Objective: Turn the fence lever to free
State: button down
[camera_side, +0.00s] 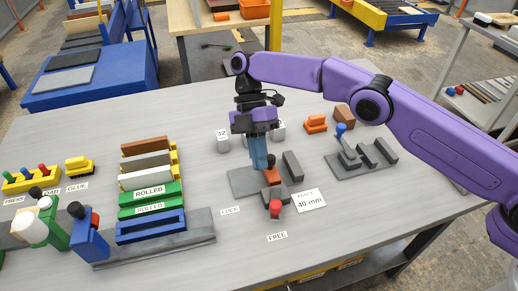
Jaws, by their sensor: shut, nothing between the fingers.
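The fence lever has a red knob (275,209) at the front end of a grey fixture (243,182) in the middle of the table. The knob points toward the front, with the FREE label (277,237) just in front of it. The LOCK label (230,210) lies to its left. My gripper (262,166) is shut and empty, pointing down over the fixture, behind the red knob and apart from it. An orange-red block (271,177) and a dark knob (271,160) sit close by its fingertips. Whether the fingers touch them I cannot tell.
A 40 mm card (309,201) lies right of the lever. The front right of the table is clear.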

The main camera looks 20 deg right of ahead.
jog(key=shift+r, duration=0.95)
jog(key=s+d+r+m+t, duration=0.4)
jog(key=s+d+r+m, duration=0.45)
jog(key=s+d, duration=0.3)
jog(key=s+d+f+m+t, duration=0.1)
jog(key=s+d+m, duration=0.1)
jog(key=s+d, duration=0.6)
jog(key=s+d+f+m+t, duration=0.1)
jog(key=s+d+m+t, duration=0.1)
jog(key=s+d, duration=0.6)
jog(key=d+m, duration=0.1)
jog(key=d, duration=0.6)
jog(key=shift+s+d+f+t, duration=0.2)
jog(key=shift+s+f+t, duration=0.05)
jog(key=shift+t, duration=0.05)
